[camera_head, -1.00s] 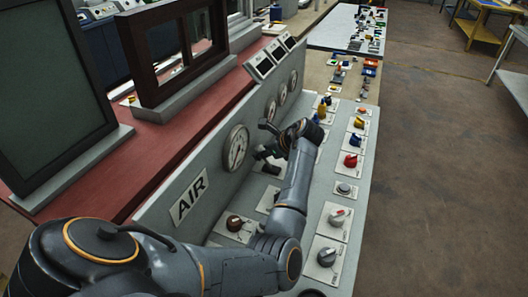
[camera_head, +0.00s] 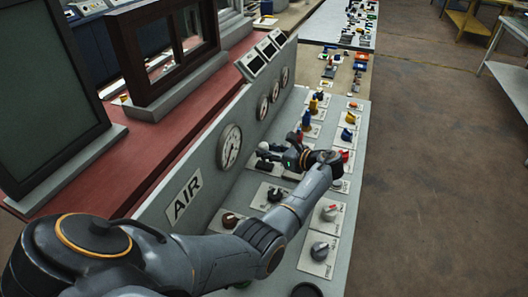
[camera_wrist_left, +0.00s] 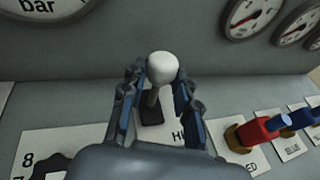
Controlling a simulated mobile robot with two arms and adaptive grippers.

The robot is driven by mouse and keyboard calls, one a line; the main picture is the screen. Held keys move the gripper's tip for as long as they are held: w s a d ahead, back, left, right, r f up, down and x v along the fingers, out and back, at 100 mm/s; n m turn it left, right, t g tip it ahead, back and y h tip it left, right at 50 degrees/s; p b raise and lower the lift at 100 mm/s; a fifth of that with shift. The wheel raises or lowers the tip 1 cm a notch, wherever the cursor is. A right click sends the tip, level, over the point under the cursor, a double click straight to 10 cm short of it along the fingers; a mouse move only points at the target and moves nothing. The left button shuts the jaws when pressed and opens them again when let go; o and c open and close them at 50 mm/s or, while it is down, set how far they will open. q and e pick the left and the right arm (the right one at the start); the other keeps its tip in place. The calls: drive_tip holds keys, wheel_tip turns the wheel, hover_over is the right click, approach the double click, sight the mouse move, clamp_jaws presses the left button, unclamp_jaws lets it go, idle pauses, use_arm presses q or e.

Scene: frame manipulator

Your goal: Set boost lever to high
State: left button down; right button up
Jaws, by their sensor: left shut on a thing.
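In the head view my left gripper (camera_head: 278,156) is over the panel beside the gauges, and hides most of the lever. My right gripper is in neither view.
A red-and-blue lever (camera_wrist_left: 255,132) stands right of the gripper in the wrist view. A gauge (camera_head: 230,147) is on the upright face. Floor at right (camera_head: 440,170) is clear.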

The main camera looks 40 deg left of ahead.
use_arm(q)
drive_tip(key=shift+d+f+y+b, duration=0.2)
drive_tip(key=shift+d+y+b, duration=0.2)
drive_tip(key=shift+y, duration=0.2)
drive_tip(key=c, duration=1)
unclamp_jaws()
drive_tip(key=shift+r, duration=0.1)
drive_tip(key=shift+w, duration=0.1)
drive_tip(key=shift+d, duration=0.2)
drive_tip(key=v, duration=1.1)
drive_tip(key=shift+d, duration=0.3)
